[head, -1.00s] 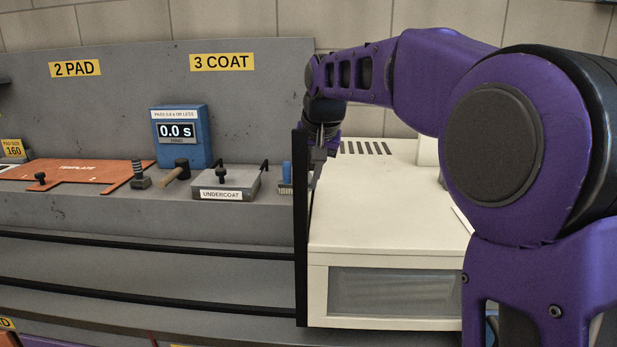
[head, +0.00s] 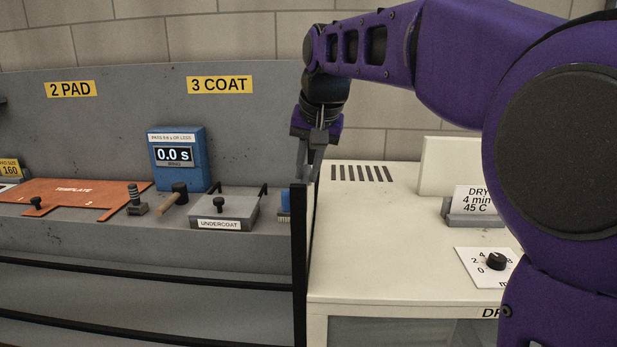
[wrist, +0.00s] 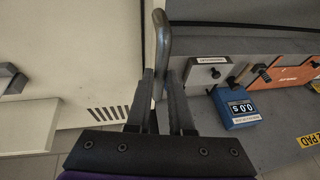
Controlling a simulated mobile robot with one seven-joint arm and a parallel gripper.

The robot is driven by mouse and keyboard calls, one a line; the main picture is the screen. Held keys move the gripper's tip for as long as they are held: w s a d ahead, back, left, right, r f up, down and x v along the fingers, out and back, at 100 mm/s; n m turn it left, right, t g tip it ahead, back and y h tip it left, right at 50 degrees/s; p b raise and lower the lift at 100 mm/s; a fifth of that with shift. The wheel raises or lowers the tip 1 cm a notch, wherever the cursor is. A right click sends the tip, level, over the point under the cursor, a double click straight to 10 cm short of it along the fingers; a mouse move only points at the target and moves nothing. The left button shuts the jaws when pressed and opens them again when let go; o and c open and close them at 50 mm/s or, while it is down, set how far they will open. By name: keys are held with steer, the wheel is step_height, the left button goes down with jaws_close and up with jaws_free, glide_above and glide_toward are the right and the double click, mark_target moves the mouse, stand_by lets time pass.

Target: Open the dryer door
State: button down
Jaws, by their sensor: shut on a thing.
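The dryer (head: 400,225) is a cream-white box with a vented top, in the right half of the head view. The upper part of its front, with a grey window panel (head: 400,332), shows at the bottom edge; it looks shut. My gripper (head: 311,178) points down at the dryer's left side, by the top of a black upright bar (head: 299,250). In the wrist view my gripper (wrist: 164,78) has its fingers close about a dark curved bar (wrist: 163,35). I cannot tell whether this is the dryer's handle. My arm hides the dryer's right side.
A timer knob (head: 496,261) and a dry-time sign (head: 476,200) sit on the dryer top. Left of it stand the undercoat box (head: 222,208), a mallet (head: 180,193) and a blue timer (head: 178,158). Black rails (head: 140,275) run along the bench front.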

step_height(320, 180, up, 8)
steer(key=shift+f+p, duration=0.1)
steer(key=shift+p, duration=0.4)
steer(key=c, duration=0.8)
jaws_free()
steer(key=v, duration=1.7)
steer(key=shift+s, duration=0.1)
